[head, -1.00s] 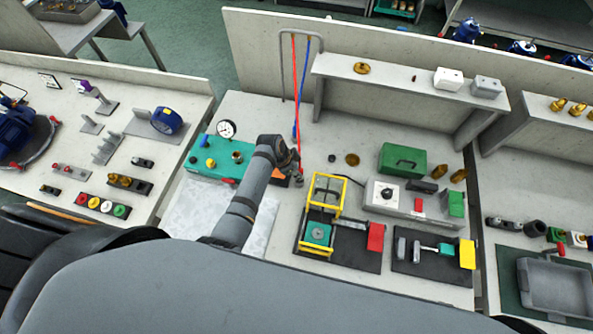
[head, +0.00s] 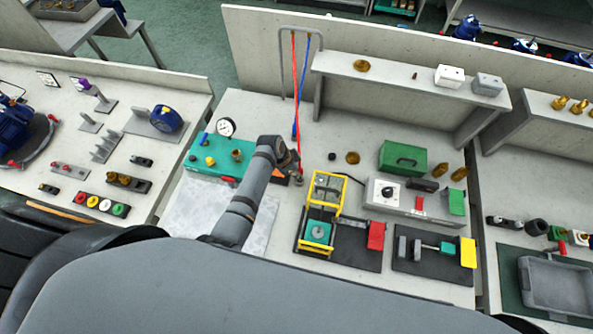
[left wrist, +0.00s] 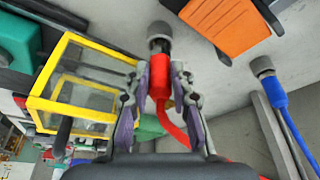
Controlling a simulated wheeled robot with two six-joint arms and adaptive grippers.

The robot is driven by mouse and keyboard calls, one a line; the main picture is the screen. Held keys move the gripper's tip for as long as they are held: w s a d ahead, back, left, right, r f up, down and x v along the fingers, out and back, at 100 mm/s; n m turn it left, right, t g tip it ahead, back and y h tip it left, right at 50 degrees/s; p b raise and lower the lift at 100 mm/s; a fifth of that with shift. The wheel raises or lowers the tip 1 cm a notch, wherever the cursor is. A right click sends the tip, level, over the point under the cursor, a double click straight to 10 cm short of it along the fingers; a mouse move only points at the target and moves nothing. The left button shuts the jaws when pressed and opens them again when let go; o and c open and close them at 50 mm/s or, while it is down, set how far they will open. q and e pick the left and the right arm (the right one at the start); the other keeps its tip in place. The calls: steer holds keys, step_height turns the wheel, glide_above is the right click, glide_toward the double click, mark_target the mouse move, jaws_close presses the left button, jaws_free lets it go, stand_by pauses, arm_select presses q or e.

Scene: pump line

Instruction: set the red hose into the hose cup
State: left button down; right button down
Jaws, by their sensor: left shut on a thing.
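My left gripper (left wrist: 158,95) is shut on the red end of the red hose (left wrist: 160,76) in the left wrist view. A grey collar (left wrist: 159,32) shows at the tip of the hose end; I cannot tell whether it belongs to the hose or to a cup. The hose bends away below the fingers. In the head view the red hose (head: 294,75) hangs from a grey frame down to my left gripper (head: 293,168), beside the teal block. I cannot identify the hose cup for certain. My right gripper is not in view.
A blue hose (left wrist: 276,98) with a grey end lies right of the gripper in the wrist view. An orange plate (left wrist: 228,22) is above it. A yellow-framed guard (left wrist: 82,82) stands close on the left. Bare bench (head: 260,112) lies behind the arm.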

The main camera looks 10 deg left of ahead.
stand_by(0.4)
arm_select(q)
steer(key=shift+f+b, duration=0.45)
steer(key=shift+f, duration=0.2)
stand_by(0.4)
steer(key=c, duration=1.1)
jaws_free()
steer(key=shift+o, duration=0.4)
steer(key=shift+o, duration=1.4)
